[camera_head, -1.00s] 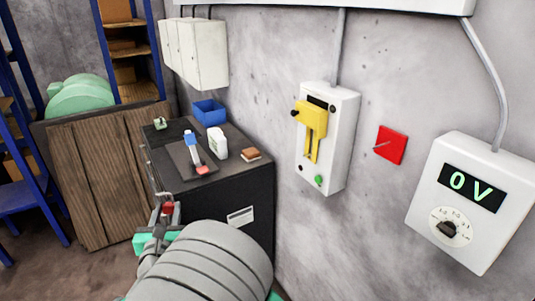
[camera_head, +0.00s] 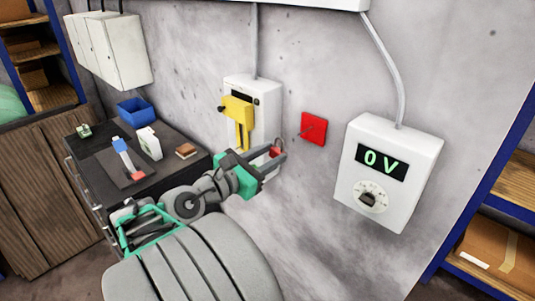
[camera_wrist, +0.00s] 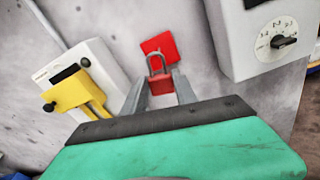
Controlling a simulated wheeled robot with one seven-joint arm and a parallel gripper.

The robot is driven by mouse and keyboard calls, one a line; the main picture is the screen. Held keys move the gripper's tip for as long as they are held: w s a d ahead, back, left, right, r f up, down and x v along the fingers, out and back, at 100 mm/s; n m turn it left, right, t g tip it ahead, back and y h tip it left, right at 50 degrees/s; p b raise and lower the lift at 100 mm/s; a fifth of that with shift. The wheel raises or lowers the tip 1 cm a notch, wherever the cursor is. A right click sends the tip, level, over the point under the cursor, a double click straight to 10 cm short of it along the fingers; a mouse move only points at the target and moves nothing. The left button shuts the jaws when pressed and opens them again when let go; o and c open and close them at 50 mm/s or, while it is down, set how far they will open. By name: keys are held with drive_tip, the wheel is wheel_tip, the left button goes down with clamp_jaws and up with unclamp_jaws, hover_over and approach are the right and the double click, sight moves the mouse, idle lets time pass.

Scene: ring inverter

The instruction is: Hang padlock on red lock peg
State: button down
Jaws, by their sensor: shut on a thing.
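My gripper (camera_head: 275,156) is shut on a red padlock (camera_wrist: 160,84) with a grey shackle pointing up. In the head view the padlock (camera_head: 276,151) shows between the fingertips, partly hidden by them. The red lock peg plate (camera_head: 314,128) is fixed to the wall, up and to the right of my gripper, with a thin grey peg sticking out to the left. In the wrist view the plate (camera_wrist: 160,46) appears just behind and above the padlock, and its peg is hidden or too small to tell. The padlock looks apart from the peg.
A white switch box with a yellow lever (camera_head: 239,112) is on the wall left of the plate. A white meter reading 0 V (camera_head: 388,170) is to the right. A dark cabinet (camera_head: 190,169) with small items stands at left. Bare wall surrounds the plate.

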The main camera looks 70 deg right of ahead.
drive_tip(key=x, duration=0.8)
drive_tip(key=shift+d+f+b, duration=0.25)
drive_tip(key=shift+f+b, duration=0.1)
drive_tip(key=shift+b, duration=0.1)
drive_tip(key=shift+s+f, duration=0.1)
idle(0.6)
drive_tip(key=c, duration=0.9)
unclamp_jaws()
